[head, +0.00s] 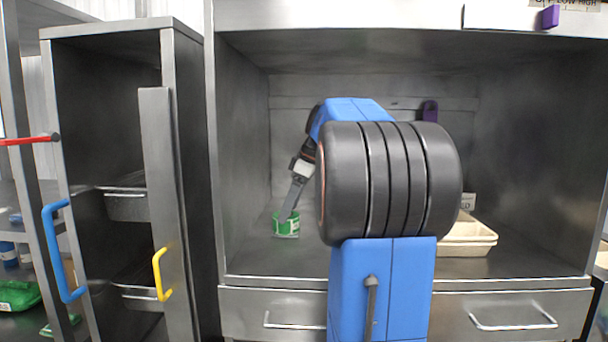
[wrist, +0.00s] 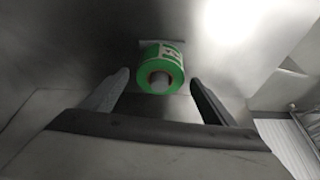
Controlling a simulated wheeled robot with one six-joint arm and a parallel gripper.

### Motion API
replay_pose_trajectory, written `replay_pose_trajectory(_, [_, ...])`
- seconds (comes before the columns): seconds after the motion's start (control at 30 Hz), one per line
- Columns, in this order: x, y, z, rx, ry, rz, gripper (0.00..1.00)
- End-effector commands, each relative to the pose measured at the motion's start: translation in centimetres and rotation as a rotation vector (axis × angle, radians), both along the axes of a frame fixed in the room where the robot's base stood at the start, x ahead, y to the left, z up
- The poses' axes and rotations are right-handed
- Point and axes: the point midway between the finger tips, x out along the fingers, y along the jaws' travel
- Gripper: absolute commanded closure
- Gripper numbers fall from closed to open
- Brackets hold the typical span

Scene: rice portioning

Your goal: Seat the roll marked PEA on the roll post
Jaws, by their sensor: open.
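A green roll with a white label (head: 286,225) is at the left of the bay, low near its floor. It also shows in the wrist view (wrist: 173,56), end-on with a pale round centre. Its lettering is too small to read, so I cannot confirm PEA. My gripper (head: 286,215) reaches down to the roll from above in the head view. In the wrist view my gripper (wrist: 160,80) is open, with one finger on each side of the roll's near end. I cannot tell whether they touch it. I cannot make out the roll post for certain.
A cream tray (head: 466,238) stands at the right of the bay, partly hidden by my arm. A purple piece (head: 429,108) is on the back wall. A tall cabinet with a yellow handle (head: 161,274) stands left.

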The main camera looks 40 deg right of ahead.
Motion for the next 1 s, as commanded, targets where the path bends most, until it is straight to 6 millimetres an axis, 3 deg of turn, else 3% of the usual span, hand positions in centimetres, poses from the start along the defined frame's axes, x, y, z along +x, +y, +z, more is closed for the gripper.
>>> replay_pose_trajectory(0.6, [-3.7, -2.6, 10.9, -0.001, -0.002, -0.002, 0.21])
replay_pose_trajectory(0.8, [-4.4, -3.0, 12.7, 0.000, 0.000, -0.001, 0.21])
replay_pose_trajectory(1.0, [-4.5, -3.1, 13.1, 0.000, 0.000, -0.001, 0.21])
